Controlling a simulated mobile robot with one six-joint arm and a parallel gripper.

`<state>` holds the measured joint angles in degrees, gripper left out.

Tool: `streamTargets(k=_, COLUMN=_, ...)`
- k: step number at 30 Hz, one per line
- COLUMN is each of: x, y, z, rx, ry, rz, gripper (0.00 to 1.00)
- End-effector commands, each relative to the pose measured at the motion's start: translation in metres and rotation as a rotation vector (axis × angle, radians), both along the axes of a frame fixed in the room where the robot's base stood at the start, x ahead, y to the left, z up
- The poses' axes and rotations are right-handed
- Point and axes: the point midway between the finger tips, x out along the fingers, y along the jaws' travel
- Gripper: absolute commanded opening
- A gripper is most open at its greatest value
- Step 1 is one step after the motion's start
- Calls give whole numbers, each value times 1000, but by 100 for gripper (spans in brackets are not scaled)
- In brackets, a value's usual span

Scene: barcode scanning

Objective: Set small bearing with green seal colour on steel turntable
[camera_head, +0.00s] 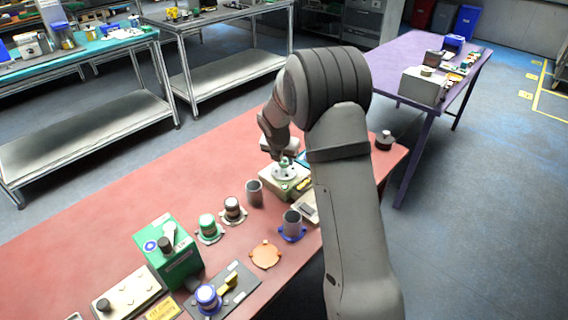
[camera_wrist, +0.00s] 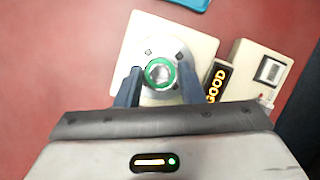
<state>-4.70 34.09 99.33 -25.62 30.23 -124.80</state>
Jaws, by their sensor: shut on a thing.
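The small bearing with a green seal (camera_wrist: 160,73) is a green ring around a grey centre, gripped between my two fingers. My gripper (camera_wrist: 161,84) is shut on it. The steel turntable (camera_wrist: 180,47) is a pale round disc with small dark holes, on a cream square base, directly under the bearing in the wrist view. In the head view the turntable (camera_head: 285,174) sits on a boxy base, and my gripper (camera_head: 284,156) is just above it with a bit of green at its tip. I cannot tell whether the bearing touches the disc.
A sign reading GOOD (camera_wrist: 217,82) and a cream device (camera_wrist: 260,70) stand right of the turntable. On the red table (camera_head: 120,210) are a grey cup (camera_head: 254,193), a blue-flanged cup (camera_head: 292,224), an orange flange (camera_head: 265,255) and a green box (camera_head: 168,255).

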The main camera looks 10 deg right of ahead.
Motion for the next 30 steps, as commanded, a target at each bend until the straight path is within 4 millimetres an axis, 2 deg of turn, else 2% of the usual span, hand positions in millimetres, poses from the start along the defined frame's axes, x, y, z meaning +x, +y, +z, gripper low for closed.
streamTargets(k=1, x=-1, y=0, z=-10, rx=0, ry=5, rz=-1, gripper=8)
streamTargets(k=4, x=-1, y=-1, z=-22, rx=0, ry=4, rz=-1, gripper=8)
streamTargets(k=14, x=0, y=-1, z=-26, rx=0, ry=2, rz=-4, gripper=8)
streamTargets(k=15, x=0, y=-1, z=-26, rx=0, ry=2, rz=-4, gripper=36)
streamTargets(k=23, x=0, y=-2, z=-26, rx=0, ry=1, rz=-4, gripper=57)
streamTargets(k=30, x=0, y=-2, z=-25, rx=0, ry=1, rz=-4, gripper=57)
